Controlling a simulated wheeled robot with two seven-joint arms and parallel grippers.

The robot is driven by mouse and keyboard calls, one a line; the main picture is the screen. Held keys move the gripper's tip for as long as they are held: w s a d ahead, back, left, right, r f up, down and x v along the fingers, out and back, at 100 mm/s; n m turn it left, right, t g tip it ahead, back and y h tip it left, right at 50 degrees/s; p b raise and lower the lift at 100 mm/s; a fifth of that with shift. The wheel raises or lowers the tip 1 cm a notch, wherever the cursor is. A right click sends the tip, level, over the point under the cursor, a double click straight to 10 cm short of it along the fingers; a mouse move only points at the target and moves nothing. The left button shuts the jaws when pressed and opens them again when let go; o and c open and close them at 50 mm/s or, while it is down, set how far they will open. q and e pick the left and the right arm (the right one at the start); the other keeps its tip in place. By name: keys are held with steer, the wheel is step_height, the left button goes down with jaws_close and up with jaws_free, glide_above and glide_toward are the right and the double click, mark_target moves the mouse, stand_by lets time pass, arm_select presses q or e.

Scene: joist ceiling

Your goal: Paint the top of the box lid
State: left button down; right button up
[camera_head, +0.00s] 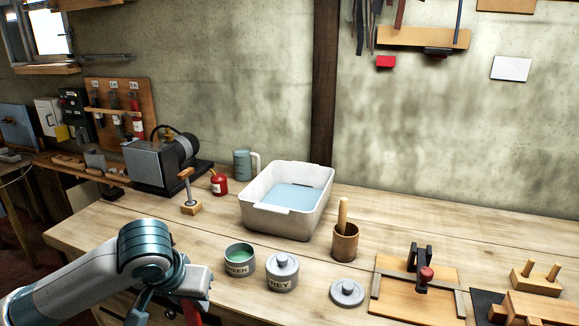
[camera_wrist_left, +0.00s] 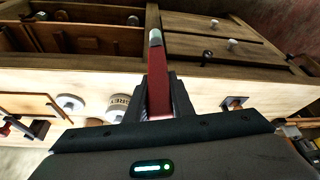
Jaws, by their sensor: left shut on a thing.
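My left gripper (camera_head: 185,312) is low at the bench's front edge, left of the cans. It is shut on a red-handled tool (camera_wrist_left: 158,90), seemingly a brush, with a grey end; its red handle also shows in the head view (camera_head: 191,314). An open can of green paint (camera_head: 239,262) stands to the right of this gripper. A can labelled as grey (camera_head: 282,276) stands beside it with its lid on. A loose round can lid (camera_head: 347,291) lies further right. I cannot make out for sure which piece is the box lid. My right gripper is not in view.
A white basin with blue water (camera_head: 262,217) stands behind the cans. A wooden cup with a handle in it (camera_head: 345,249), a clamp board (camera_head: 390,300), a pegged block (camera_head: 536,282) and a cut-off wooden piece (camera_head: 540,308) stand to the right. A grey machine (camera_head: 150,168) stands at the back left.

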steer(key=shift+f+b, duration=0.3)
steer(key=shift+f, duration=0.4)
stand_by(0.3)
